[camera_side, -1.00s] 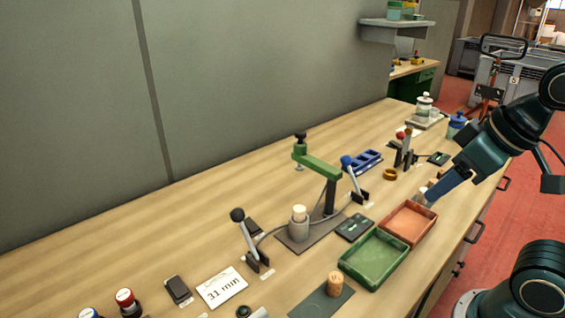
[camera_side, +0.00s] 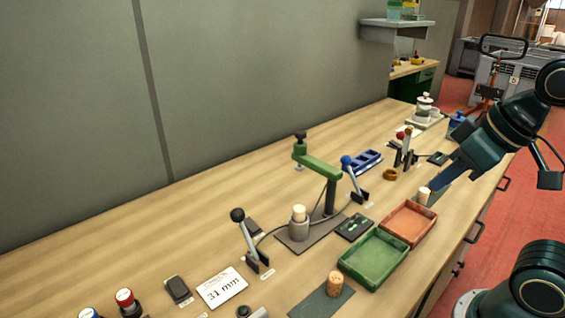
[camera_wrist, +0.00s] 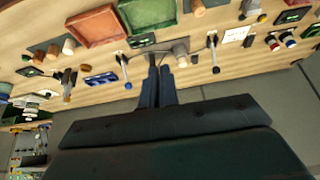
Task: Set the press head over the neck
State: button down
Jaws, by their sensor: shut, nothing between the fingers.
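The press has a green arm (camera_side: 320,166) on a dark post. Its press head (camera_side: 299,152), with a black knob on top, hangs at the arm's far left end. The grey neck (camera_side: 299,230) stands upright on the press's base plate with a pale stopper (camera_side: 299,212) in its top. In the side view the head is behind the neck, out over the bench. My gripper (camera_side: 434,198) is shut and empty at the right, beside a pale stopper (camera_side: 424,195) on a dark mat and well away from the press. In the wrist view its fingers (camera_wrist: 161,70) are together.
An orange tray (camera_side: 437,225) and a green tray (camera_side: 345,264) lie in front of the press. A black-knobbed lever (camera_side: 246,237) and a blue-knobbed lever (camera_side: 353,178) flank it. A brown cork (camera_side: 335,284) stands on the front mat. The back left of the bench is clear.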

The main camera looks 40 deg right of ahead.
jog(key=w+d+r+m+y, duration=0.1)
jog(key=w+r, duration=0.2)
jog(key=w, duration=0.5)
jog(key=w+d+r+m, duration=0.1)
jog(key=w+d+r, duration=0.15)
jog(key=w, duration=0.45)
jog(key=w+d+f+m+y, duration=0.1)
jog(key=w+d+f+m, duration=0.1)
jog(key=w+d, duration=0.9)
jog(key=w, duration=0.2)
jog(key=shift+w+d+t+y, duration=0.25)
jog(key=shift+w+t+y, duration=0.05)
jog(key=shift+w+y, duration=0.1)
jog(key=shift+a+f, duration=0.1)
jog(key=w+a+f, duration=0.5)
jog(key=w+f, duration=0.2)
jog(key=f, duration=0.1)
jog(key=shift+a+f, duration=0.35)
